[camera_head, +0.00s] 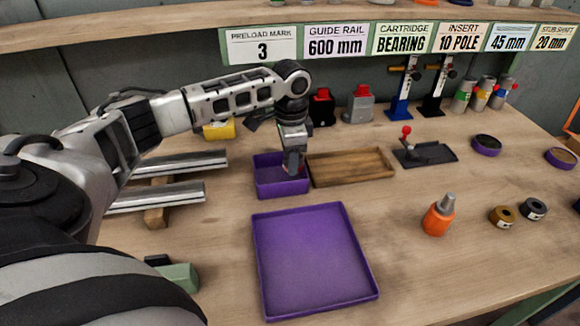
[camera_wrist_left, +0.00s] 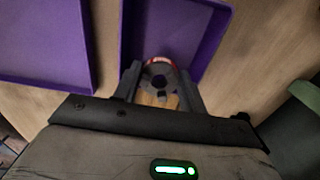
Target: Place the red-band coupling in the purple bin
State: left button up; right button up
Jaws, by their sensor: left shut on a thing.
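The small purple bin (camera_head: 265,185) stands on the workbench, left of a wooden tray. My left gripper (camera_head: 293,168) reaches down over the right part of this bin. In the left wrist view, the gripper (camera_wrist_left: 160,82) is shut on a grey ring-shaped coupling (camera_wrist_left: 148,75) with a red band on its far edge. The coupling lies at the edge of the purple bin (camera_wrist_left: 212,40) in that view; its exact height above the floor of the bin cannot be told. In the head view the coupling is mostly hidden by the fingers. My right gripper is not in view.
A large purple tray (camera_head: 258,270) lies in front of the bin. The wooden tray (camera_head: 350,168) adjoins its right side. Metal rails (camera_head: 160,199) lie to the left. An orange bottle (camera_head: 437,220) and small rings (camera_head: 503,216) stand on the right. The front right bench is clear.

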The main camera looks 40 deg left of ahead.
aim_at(290, 179)
pick_arm(q)
jog(key=shift+a+f, duration=0.1)
jog(key=shift+f, duration=1.55)
jog(key=o, duration=0.9)
jog(key=shift+f, duration=0.15)
notch_tip(290, 179, up, 12)
jog(key=shift+r, duration=0.2)
jog(key=shift+f, duration=0.1)
